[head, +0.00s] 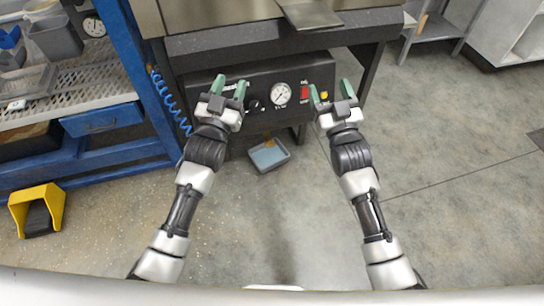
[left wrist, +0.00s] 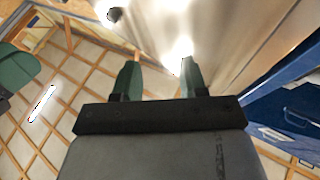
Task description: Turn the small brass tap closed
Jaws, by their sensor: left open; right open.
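A small brass-coloured piece, seemingly the tap (head: 267,137), shows under the black control panel, just above a grey tray (head: 269,154) with a bluish content. It is too small to tell how its handle stands. My left gripper (head: 229,87) is open and empty in front of the panel's left part, above and left of the tap. In the left wrist view its green fingers (left wrist: 159,75) stand apart with nothing between them. My right gripper (head: 331,93) is open and empty in front of the panel's right end, away from the tap. No tap can be made out in the left wrist view.
The panel carries a round gauge (head: 280,94), a red switch (head: 305,91) and a black knob (head: 255,105). A blue rack (head: 145,70) with bins stands close on the left. A yellow pedal guard (head: 37,208) lies on the floor. Floor at right is clear.

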